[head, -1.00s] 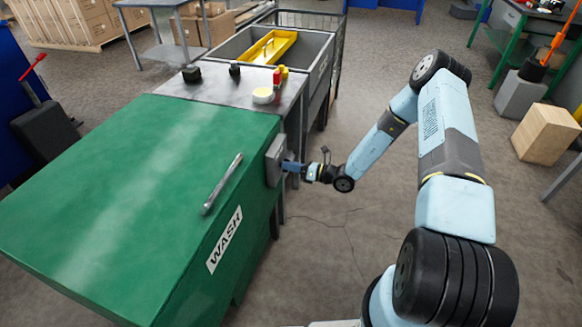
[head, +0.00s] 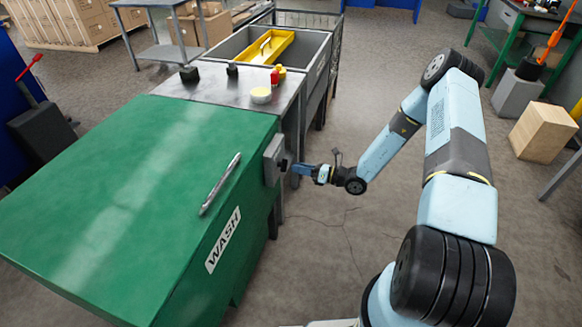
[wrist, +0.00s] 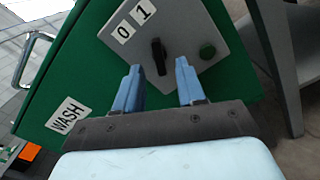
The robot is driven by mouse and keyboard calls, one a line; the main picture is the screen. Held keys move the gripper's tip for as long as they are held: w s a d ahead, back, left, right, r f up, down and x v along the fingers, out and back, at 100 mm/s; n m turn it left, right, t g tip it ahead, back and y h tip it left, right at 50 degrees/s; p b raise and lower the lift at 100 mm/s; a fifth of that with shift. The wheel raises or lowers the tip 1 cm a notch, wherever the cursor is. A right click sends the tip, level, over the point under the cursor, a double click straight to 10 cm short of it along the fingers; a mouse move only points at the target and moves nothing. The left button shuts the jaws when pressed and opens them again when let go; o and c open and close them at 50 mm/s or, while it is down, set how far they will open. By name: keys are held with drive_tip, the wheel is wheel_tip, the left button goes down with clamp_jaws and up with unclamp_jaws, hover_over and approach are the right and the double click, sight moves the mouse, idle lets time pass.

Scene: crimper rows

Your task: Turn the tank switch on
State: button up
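The tank switch is a black knob (wrist: 158,57) on a grey box (wrist: 183,22) fixed to the side of the green wash tank (head: 150,190). Above the knob are a 0 label (wrist: 123,32) and a 1 label (wrist: 142,11). In the wrist view the knob stands nearly upright, its upper end pointing closer to the 1 than to the 0. My gripper (wrist: 157,70) is open and empty, its blue fingers apart on either side of the knob in the picture. In the head view my gripper (head: 296,168) is just right of the grey box (head: 275,158), with a small gap.
A green round button (wrist: 207,50) sits beside the knob. A metal handle (head: 220,184) lies along the tank lid near the WASH label (head: 223,240). A steel counter (head: 220,92) with small items adjoins the tank.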

drive_tip(key=v, duration=0.9)
drive_tip(key=shift+a, duration=0.1)
drive_tip(key=s+r+n+g+h, duration=0.45)
drive_tip(key=r+n, duration=0.45)
drive_tip(key=r, duration=0.5)
drive_tip(key=s+r+n+g+h, duration=0.4)
drive_tip(key=r+n, duration=0.4)
drive_tip(key=r, duration=0.6)
drive_tip(key=s+d+r+n+t+h, duration=0.4)
drive_tip(key=s+r+n, duration=0.1)
drive_tip(key=s+r, duration=0.5)
drive_tip(key=s+d+r+n+t+h, duration=0.4)
drive_tip(key=s+r+n, duration=0.2)
drive_tip(key=s+r, duration=0.5)
drive_tip(key=shift+s+r, duration=0.2)
drive_tip(key=shift+h, duration=0.25)
